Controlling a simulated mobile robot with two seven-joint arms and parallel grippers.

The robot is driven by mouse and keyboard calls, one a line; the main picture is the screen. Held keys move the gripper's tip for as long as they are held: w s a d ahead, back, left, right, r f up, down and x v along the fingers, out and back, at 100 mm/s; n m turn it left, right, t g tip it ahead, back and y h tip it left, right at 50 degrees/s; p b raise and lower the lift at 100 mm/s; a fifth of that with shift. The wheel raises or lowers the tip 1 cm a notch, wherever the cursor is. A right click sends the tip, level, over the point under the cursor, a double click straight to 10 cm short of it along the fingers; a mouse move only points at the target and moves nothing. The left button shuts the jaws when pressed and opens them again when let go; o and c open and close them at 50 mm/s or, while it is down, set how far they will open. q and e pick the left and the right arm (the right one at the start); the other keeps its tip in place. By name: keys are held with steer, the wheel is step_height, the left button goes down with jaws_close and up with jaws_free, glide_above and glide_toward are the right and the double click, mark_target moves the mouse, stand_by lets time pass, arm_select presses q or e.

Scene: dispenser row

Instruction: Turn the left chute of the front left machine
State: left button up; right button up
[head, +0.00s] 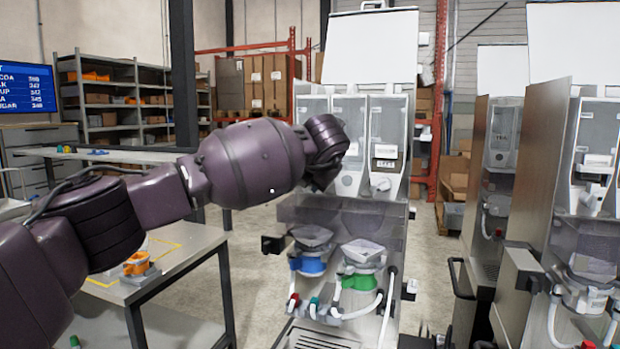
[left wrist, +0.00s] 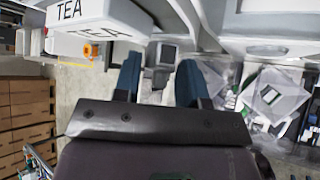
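The front left machine (head: 350,220) stands ahead with its white lid raised and clear-fronted canisters side by side. My left arm reaches across to its left canister (head: 315,108). The wrist covers the left chute in the head view. A white chute (head: 382,184) shows below the right canister (head: 388,125). In the left wrist view my left gripper (left wrist: 160,72) has its two dark fingers apart. A small grey shape lies between them; I cannot tell if it is the chute or background. A white part marked TEA (left wrist: 95,15) is close at upper left. My right gripper is out of view.
Blue (head: 312,265) and green (head: 360,280) mixing bowls with white hoses sit below on the machine. More machines (head: 535,200) stand close on the right. A workbench (head: 190,240) with an orange item (head: 137,263) is at left, under my arm.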

arm_select(q)
steer(key=shift+c, duration=0.3)
steer(key=c, duration=0.5)
steer(key=shift+d+f+m+t+y+b, duration=0.15)
steer(key=shift+f+m+t+y+b, duration=0.1)
steer(key=shift+m+t+y+b, duration=0.6)
steer(key=shift+m+t+y, duration=0.35)
steer(key=shift+m+y, duration=0.2)
steer(key=shift+y, duration=0.4)
steer(key=o, duration=0.6)
steer(key=shift+c, duration=0.2)
steer(key=shift+s, duration=0.1)
steer(key=v, duration=1.1)
steer(key=shift+b, duration=0.35)
steer(key=shift+o, duration=0.3)
